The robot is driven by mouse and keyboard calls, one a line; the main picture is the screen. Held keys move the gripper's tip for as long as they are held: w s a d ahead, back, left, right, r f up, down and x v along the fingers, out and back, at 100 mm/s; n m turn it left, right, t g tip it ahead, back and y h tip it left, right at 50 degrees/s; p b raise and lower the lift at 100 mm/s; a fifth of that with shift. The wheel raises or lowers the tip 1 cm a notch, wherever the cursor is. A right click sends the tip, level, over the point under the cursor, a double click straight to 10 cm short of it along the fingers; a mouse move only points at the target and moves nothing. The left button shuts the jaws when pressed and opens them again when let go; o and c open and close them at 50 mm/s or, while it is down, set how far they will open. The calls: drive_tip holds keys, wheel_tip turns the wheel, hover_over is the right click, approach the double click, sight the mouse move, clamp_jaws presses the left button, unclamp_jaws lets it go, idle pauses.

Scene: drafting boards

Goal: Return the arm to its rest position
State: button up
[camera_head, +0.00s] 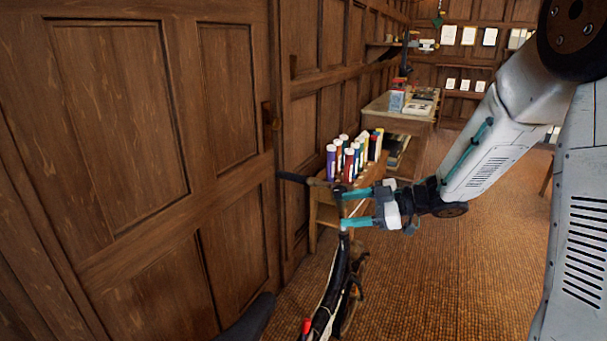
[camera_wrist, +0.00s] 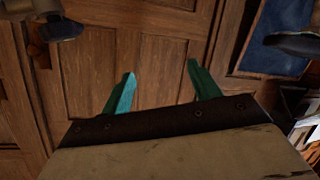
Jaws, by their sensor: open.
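My gripper (camera_head: 346,208) is held out in front of the wooden panelling in the head view, with its two teal fingers spread apart. In the wrist view the open fingers (camera_wrist: 160,78) show wood panels beyond them and nothing held between them. My arm reaches down from the upper right and is extended, bent at the wrist. In the head view the fingertips overlap the front end of a bicycle (camera_head: 338,285); I cannot tell whether they touch it.
A wooden door (camera_head: 120,120) fills the left. Behind the gripper, several capped tubes (camera_head: 350,160) stand on a small wooden table (camera_head: 325,205). A cabinet (camera_head: 412,115) stands farther back. The brown floor (camera_head: 450,270) right of the bicycle is clear.

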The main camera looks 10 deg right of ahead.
drive_tip(key=w+d+f+m+t+h, duration=0.4)
drive_tip(key=w+d+m+h, duration=0.15)
drive_tip(key=d+h, duration=0.4)
drive_tip(key=s+d+r+m+g+h, duration=0.35)
drive_tip(key=s+d+m+h, duration=0.45)
drive_tip(key=s, duration=0.4)
drive_tip(key=s+a+r+m+g+y, duration=0.1)
drive_tip(key=s+a, duration=0.3)
drive_tip(key=s, duration=0.4)
drive_tip(key=s+a+r+m+g+y, duration=0.1)
drive_tip(key=s+a+r, duration=0.3)
drive_tip(key=s, duration=0.5)
drive_tip(key=s+a+r+m+g+y, duration=0.1)
drive_tip(key=s+a+r+g+y, duration=0.1)
drive_tip(key=s+a, duration=0.3)
drive_tip(key=s+g, duration=0.1)
drive_tip(key=s, duration=0.3)
drive_tip(key=shift+s+r, duration=0.15)
drive_tip(key=shift+r, duration=0.25)
